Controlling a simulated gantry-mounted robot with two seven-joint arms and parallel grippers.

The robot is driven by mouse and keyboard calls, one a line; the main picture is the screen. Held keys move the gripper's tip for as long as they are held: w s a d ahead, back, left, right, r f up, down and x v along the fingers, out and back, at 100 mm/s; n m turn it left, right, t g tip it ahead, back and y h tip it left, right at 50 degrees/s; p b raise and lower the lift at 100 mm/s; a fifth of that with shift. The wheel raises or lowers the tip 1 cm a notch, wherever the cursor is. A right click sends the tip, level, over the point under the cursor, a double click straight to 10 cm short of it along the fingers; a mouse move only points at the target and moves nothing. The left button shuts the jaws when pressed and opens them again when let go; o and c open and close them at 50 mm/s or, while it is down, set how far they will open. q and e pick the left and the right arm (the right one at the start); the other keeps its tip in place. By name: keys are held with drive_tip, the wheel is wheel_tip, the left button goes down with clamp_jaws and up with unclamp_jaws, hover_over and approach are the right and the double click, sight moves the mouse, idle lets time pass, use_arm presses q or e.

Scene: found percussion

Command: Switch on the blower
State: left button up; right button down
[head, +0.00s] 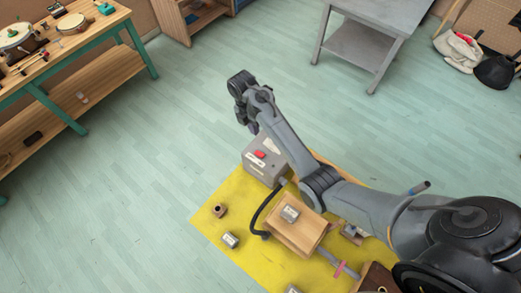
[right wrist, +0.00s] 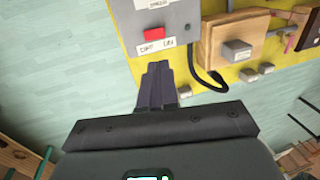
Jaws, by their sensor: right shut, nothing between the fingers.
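The blower appears to be the grey box (head: 254,170) on the yellow board, with a red switch (head: 260,154) on its face and a black hose at its side. In the right wrist view the grey box (right wrist: 180,17) is at the top, its red switch (right wrist: 154,34) above two small white labels that are hard to read. My right gripper (right wrist: 157,68) is shut and empty. Its fingertips are just below the labels in that view, apart from the switch; contact with the box cannot be told. My left gripper is not in view.
The yellow board (head: 209,230) also carries a wooden block (head: 292,240), a small brown ring-like piece (head: 219,210) and small grey blocks. A workbench (head: 95,35) with drums is at the upper left, a grey table (head: 370,12) at the top. The floor between is clear.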

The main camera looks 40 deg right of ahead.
sight(262, 155)
drive_tip(key=shift+f, duration=0.1)
drive_tip(key=p+x, duration=0.1)
drive_tip(key=x, duration=1.2)
drive_tip(key=shift+f, duration=0.35)
drive_tip(key=shift+s+f, duration=0.1)
